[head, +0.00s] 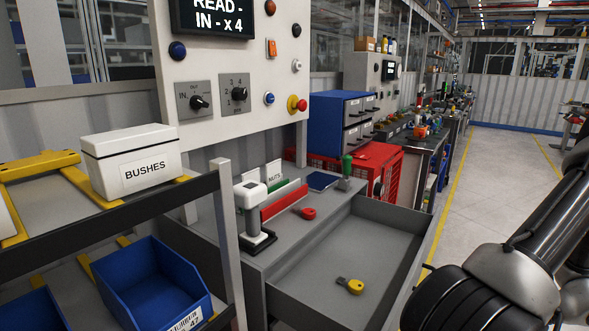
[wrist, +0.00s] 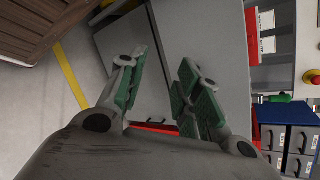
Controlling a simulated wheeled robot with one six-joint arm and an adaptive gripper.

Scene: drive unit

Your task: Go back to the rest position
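My gripper (wrist: 164,68) shows in the wrist view with its two green-padded fingers apart and nothing between them. Behind the fingers are grey panels of the bench, which appears turned on its side in this view. In the head view my dark arm fills the lower right, beside the bench, and the gripper itself is out of the frame. The arm looks clear of the bench there.
A grey drawer (head: 312,261) stands open with a yellow-and-black item (head: 350,286) inside. On the bench are a white-and-black device (head: 251,205) and a red item (head: 305,213). A rack at left holds a BUSHES box (head: 134,165) and blue bin (head: 150,285). The aisle floor (head: 495,180) is free.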

